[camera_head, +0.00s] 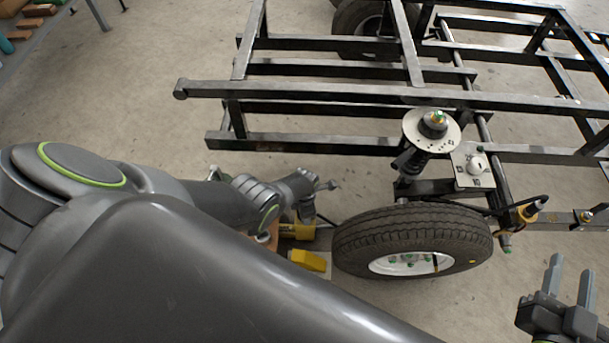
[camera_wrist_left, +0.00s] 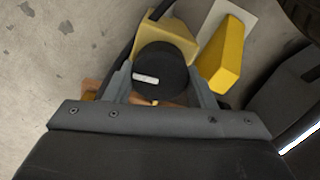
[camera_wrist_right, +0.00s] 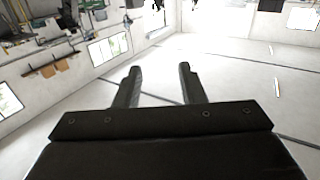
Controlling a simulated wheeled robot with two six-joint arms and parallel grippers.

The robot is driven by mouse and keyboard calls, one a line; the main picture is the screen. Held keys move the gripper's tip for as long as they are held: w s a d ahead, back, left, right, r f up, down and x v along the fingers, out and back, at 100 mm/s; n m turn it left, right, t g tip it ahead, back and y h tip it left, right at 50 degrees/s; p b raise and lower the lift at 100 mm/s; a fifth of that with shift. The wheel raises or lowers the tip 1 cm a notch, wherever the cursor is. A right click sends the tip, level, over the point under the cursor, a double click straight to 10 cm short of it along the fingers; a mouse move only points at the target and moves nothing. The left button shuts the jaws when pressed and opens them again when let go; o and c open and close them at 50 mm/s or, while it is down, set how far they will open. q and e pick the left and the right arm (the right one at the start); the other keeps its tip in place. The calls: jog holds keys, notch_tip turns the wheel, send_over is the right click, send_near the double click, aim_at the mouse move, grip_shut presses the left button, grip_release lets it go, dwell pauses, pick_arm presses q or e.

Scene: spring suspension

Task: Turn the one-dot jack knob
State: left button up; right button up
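A black round knob (camera_wrist_left: 160,78) with a short white bar mark faces the left wrist camera, in front of a yellow body (camera_wrist_left: 172,42). I see no dot on it. The fingers of my left gripper (camera_wrist_left: 160,82) lie on either side of the knob, close to its rim; whether they press on it I cannot tell. In the head view my left arm hides the knob, and the yellow body (camera_head: 296,231) shows just past the wrist. My right gripper (camera_head: 570,288) is at the lower right, open and empty; its spread fingers also show in the right wrist view (camera_wrist_right: 159,80).
A yellow wedge (camera_head: 308,260) lies on a pale plate beside the wheel (camera_head: 412,240). A black metal frame (camera_head: 330,92) with a spring strut (camera_head: 432,130) fills the upper right. A hose runs by the yellow body. Open floor lies left of the frame.

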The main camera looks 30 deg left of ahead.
pick_arm(q)
jog(key=o, duration=0.5)
jog(key=shift+a, duration=0.1)
jog(key=shift+c, duration=0.2)
pick_arm(e)
jog(key=shift+w+r, duration=0.15)
jog(key=shift+r, duration=0.15)
